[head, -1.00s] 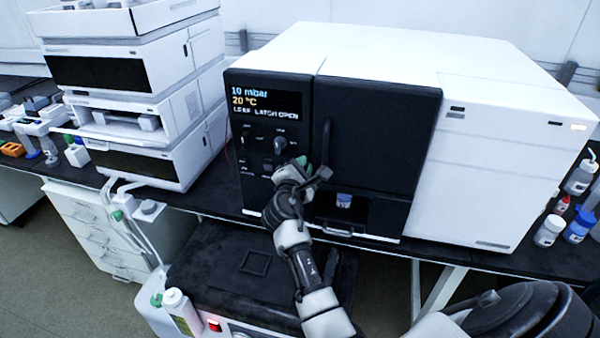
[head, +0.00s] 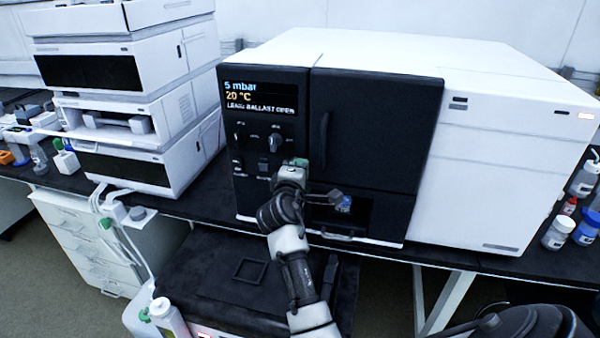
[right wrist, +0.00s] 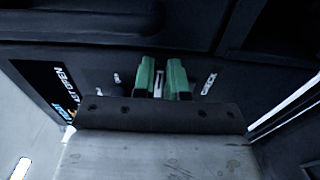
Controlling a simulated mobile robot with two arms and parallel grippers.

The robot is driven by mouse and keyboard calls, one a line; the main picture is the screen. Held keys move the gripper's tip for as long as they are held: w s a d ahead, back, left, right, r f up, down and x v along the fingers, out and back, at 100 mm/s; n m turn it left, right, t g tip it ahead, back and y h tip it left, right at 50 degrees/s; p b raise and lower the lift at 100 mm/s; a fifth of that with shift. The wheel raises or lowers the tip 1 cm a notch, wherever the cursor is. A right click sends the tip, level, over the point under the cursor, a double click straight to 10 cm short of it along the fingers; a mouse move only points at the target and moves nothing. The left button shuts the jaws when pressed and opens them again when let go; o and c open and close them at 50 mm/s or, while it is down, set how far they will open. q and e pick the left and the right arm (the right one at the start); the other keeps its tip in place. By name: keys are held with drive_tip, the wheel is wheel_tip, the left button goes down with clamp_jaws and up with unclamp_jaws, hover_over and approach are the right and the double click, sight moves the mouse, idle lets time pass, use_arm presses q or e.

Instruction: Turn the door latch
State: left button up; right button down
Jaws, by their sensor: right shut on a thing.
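The black front of the white instrument carries a display (head: 258,97) reading 5 mbar, 20 °C and a leak line that looks like "BALLAST OPEN". Below it are small dark knobs, one larger (head: 274,140). My right gripper (head: 297,163) is at the lower right of this panel, beside the dark door (head: 375,135). In the right wrist view its green fingertips (right wrist: 161,82) are shut on the door latch (right wrist: 159,84), a thin pale bar between them. The gripper hides the latch in the head view. My left gripper is not in view.
Stacked white modules (head: 135,100) stand at left, and bottles (head: 560,232) at right. A black-topped unit (head: 215,275) is low in front of the bench.

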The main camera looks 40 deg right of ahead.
drive_tip(key=shift+r, duration=0.1)
idle(0.3)
drive_tip(key=c, duration=1.2)
unclamp_jaws()
drive_tip(key=shift+o, duration=0.2)
